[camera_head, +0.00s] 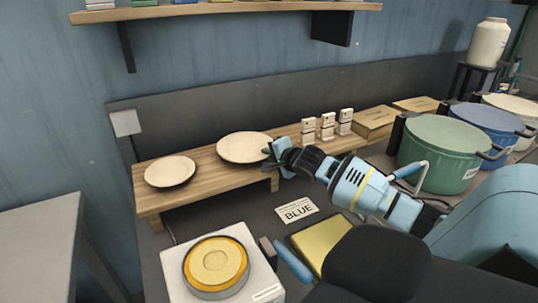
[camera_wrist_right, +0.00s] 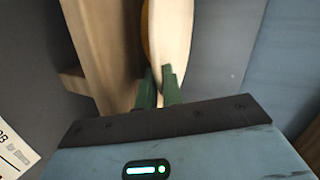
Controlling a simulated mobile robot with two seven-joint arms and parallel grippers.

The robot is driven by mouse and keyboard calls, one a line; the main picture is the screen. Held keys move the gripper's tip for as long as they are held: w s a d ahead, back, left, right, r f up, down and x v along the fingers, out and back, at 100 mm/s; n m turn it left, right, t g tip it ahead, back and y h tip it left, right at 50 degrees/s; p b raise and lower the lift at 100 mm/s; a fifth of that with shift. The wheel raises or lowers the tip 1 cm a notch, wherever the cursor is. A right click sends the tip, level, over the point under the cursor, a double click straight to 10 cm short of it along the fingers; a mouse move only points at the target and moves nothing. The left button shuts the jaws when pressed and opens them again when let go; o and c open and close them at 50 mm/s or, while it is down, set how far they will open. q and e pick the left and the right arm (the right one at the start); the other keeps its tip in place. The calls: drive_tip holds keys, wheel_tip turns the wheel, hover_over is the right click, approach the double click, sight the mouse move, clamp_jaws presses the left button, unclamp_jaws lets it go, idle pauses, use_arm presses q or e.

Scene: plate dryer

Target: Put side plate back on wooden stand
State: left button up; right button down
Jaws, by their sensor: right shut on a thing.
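A wooden stand (camera_head: 205,188), a low bench-like shelf, runs along the back wall. A cream plate (camera_head: 246,147) is at the middle of the stand, looking nearly flat; whether it touches the wood is unclear. My right gripper (camera_head: 273,155) is at this plate's right edge. In the right wrist view the green fingers of the right gripper (camera_wrist_right: 158,76) are shut on the rim of the plate (camera_wrist_right: 172,40), seen edge-on beside the stand (camera_wrist_right: 100,40). A second, smaller-looking cream plate (camera_head: 170,171) lies on the stand's left part. My left gripper is not visible.
White blocks (camera_head: 327,126) stand right of the held plate, then wooden boxes (camera_head: 374,122) and a green pot (camera_head: 438,152). A shelf (camera_head: 225,10) hangs above.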

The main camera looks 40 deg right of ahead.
idle(0.3)
drive_tip(key=c, duration=1.8)
unclamp_jaws()
drive_tip(key=shift+f, duration=0.1)
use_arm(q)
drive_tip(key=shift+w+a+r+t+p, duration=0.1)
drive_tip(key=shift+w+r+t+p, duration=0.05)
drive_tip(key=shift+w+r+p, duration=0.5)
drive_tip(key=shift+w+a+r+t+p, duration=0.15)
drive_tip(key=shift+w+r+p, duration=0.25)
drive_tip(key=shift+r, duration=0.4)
use_arm(e)
drive_tip(key=v, duration=1.2)
